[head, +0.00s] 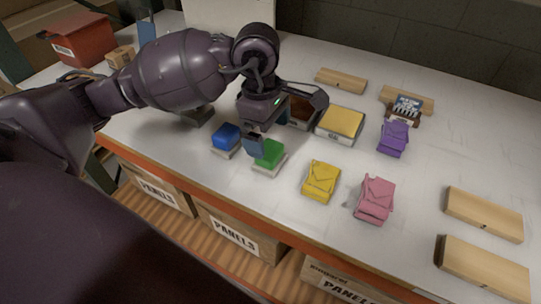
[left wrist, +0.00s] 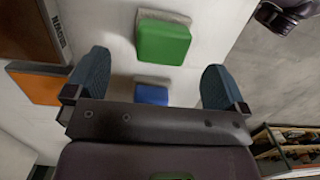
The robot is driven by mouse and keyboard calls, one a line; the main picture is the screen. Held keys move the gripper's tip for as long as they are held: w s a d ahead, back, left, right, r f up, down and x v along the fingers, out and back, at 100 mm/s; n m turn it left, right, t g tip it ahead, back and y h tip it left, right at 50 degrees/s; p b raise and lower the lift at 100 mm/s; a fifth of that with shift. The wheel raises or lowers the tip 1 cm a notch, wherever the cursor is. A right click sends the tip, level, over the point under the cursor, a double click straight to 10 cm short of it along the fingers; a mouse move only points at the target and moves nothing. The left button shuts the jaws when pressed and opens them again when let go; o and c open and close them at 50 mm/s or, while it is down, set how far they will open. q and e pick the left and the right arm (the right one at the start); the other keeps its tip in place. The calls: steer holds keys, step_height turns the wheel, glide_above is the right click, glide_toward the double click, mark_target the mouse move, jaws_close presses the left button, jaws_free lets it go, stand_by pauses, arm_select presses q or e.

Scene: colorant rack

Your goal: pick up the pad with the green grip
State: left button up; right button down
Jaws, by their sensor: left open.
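The pad with the green grip (head: 269,154) sits on the white table, a green block on a pale base. In the left wrist view the green pad (left wrist: 163,42) lies ahead of the gap between the fingers, toward the top. My left gripper (head: 268,135) is open and empty, above and close to the green pad, hiding part of its far side. Both fingers show apart in the left wrist view (left wrist: 153,78). The pad with the blue grip (head: 227,137) stands just left of the green one; it also shows between the fingers in the left wrist view (left wrist: 151,95).
A yellow-topped box (head: 341,122) stands behind right of the gripper. Yellow (head: 321,180), pink (head: 375,200) and purple (head: 393,137) bag-like items lie to the right. Wooden blocks (head: 483,213) sit farther right. The table's front edge (head: 225,195) is close to the green pad.

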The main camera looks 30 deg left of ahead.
mark_target(269, 148)
arm_select(q)
steer(key=shift+s+d+f+b, duration=0.1)
steer(key=shift+d+f+b, duration=0.1)
steer(key=shift+f, duration=1.45)
steer(key=shift+s+d+f+b, duration=0.1)
steer(key=shift+d+f, duration=0.05)
steer(key=shift+f, duration=1.5)
steer(key=c, duration=0.9)
